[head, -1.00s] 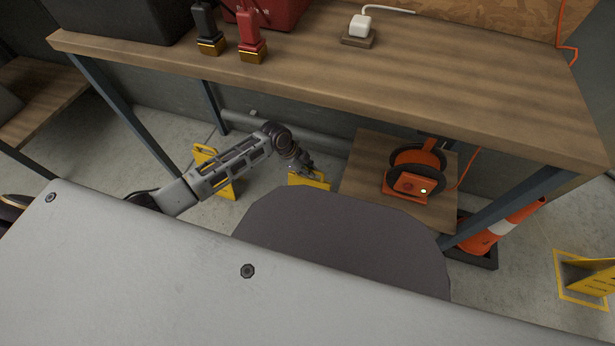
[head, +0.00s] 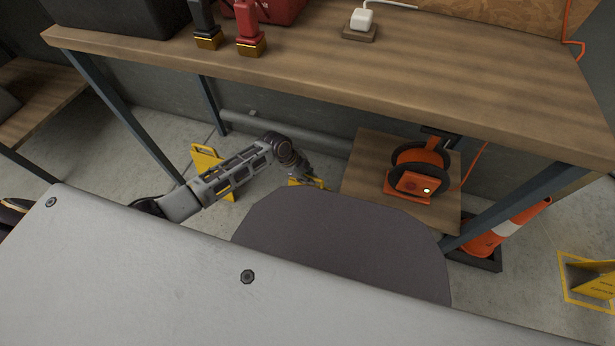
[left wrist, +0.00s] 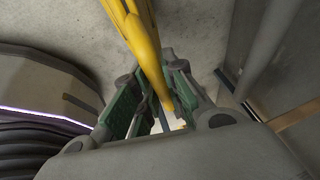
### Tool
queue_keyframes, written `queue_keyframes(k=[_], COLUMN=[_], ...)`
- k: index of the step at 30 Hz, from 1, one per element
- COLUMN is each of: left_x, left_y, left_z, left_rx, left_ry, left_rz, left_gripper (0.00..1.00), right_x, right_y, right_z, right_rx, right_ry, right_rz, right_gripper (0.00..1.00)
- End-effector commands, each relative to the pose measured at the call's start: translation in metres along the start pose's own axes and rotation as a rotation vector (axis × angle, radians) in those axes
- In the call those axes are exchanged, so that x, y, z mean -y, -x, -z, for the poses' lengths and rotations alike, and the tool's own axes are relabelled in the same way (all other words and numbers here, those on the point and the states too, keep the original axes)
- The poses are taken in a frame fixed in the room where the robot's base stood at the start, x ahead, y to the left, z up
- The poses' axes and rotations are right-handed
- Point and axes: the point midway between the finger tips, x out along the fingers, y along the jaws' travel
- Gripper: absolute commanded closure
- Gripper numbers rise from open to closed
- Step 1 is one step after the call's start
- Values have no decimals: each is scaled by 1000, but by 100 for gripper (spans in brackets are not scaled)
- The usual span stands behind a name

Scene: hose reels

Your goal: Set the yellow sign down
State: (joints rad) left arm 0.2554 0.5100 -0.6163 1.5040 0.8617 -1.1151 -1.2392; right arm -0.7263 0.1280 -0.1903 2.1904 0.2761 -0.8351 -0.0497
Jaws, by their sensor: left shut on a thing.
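A yellow sign (head: 296,183) is between the fingers of my left gripper (head: 312,180), low beside the wooden board under the bench. Most of this sign is hidden by the gripper and my dark base. In the left wrist view the yellow sign (left wrist: 143,45) runs up from between the green-sided fingers (left wrist: 155,105), which are shut on it. Pale concrete floor shows behind it; I cannot tell whether the sign touches the floor. My right gripper is not in view.
Another yellow sign (head: 203,158) stands behind my left forearm. An orange hose reel (head: 420,170) sits on a low board (head: 375,160). A fallen-looking orange cone (head: 505,230) and a third yellow sign (head: 597,281) in a floor outline are at right. The workbench (head: 330,65) overhangs.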

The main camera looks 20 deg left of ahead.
Motion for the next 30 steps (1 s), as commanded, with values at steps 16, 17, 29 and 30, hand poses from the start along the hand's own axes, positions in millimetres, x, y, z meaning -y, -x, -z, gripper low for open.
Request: queue_keyframes(k=[16, 17, 29, 30], left_x=[0, 0, 0, 1], left_y=[0, 0, 25, 29], left_z=[0, 0, 0, 0], left_rx=[0, 0, 2, 2], left_ry=[0, 0, 0, 0], left_rz=[0, 0, 0, 0], left_gripper=[66, 66, 66, 66], right_x=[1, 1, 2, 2], right_y=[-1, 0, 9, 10], right_z=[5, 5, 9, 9], right_rx=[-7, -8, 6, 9], right_ry=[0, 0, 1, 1], right_rz=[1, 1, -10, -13], right_gripper=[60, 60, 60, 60])
